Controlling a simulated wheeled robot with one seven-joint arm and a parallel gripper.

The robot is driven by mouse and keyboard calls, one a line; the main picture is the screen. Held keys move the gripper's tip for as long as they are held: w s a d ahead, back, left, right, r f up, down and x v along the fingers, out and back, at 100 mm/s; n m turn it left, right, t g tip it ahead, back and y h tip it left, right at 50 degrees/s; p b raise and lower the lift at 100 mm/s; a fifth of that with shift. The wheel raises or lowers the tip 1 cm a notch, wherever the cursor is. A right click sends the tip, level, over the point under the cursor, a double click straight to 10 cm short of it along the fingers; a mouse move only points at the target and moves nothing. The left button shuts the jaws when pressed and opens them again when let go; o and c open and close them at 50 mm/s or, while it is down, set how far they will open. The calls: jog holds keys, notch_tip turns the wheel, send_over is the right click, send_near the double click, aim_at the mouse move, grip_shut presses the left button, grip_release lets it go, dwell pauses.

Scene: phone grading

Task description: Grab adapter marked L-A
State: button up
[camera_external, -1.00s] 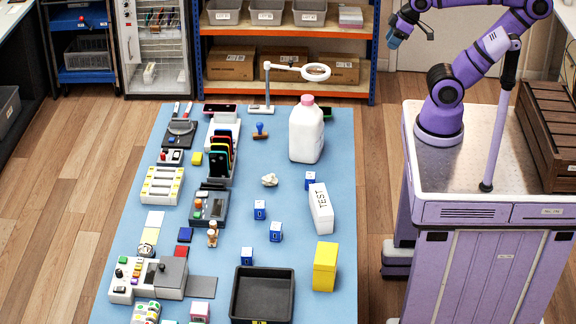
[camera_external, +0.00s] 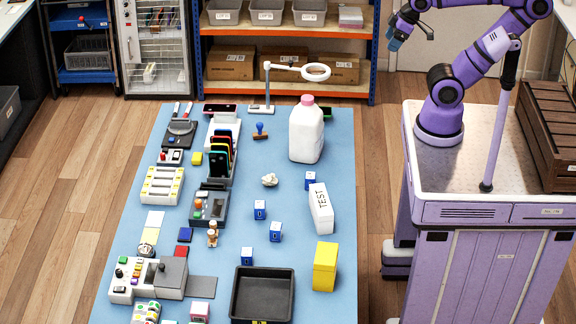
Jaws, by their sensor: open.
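Several small blue blocks with white marks, which look like the adapters, stand on the blue table mat. One (camera_external: 310,181) is beside the white TEST box, one (camera_external: 260,210) is left of that box, one (camera_external: 275,232) is a little nearer, and one (camera_external: 247,257) is behind the black tray. Their marks are too small to read, so I cannot tell which is L-A. My gripper (camera_external: 411,40) is open and empty, raised at the top right, beyond the table's right edge and far from the blocks.
The white TEST box (camera_external: 321,208), yellow box (camera_external: 325,267), black tray (camera_external: 262,318) and tall white jug (camera_external: 306,132) stand around the blocks. A crumpled white piece (camera_external: 269,180) lies near them. Devices and a phone rack (camera_external: 222,165) crowd the left side.

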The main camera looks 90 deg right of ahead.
jog(key=w+a+n+g+h, duration=0.1)
jog(key=w+a+n, duration=0.3)
jog(key=w+n, duration=0.75)
jog(key=n+g+y, duration=0.1)
jog(key=n+g, duration=0.3)
jog(key=n, duration=2.1)
send_over(260, 204)
jog(key=f, duration=3.7)
jog(key=shift+s+d, duration=0.2)
jog(key=shift+d, duration=0.2)
jog(key=shift+a+f, duration=0.2)
jog(key=shift+f, duration=0.4)
notch_tip(260, 204, down, 5)
jog(key=shift+f, duration=0.2)
jog(key=f, duration=0.5)
jog(key=shift+w+a, duration=0.25)
jog(key=shift+c, duration=0.2)
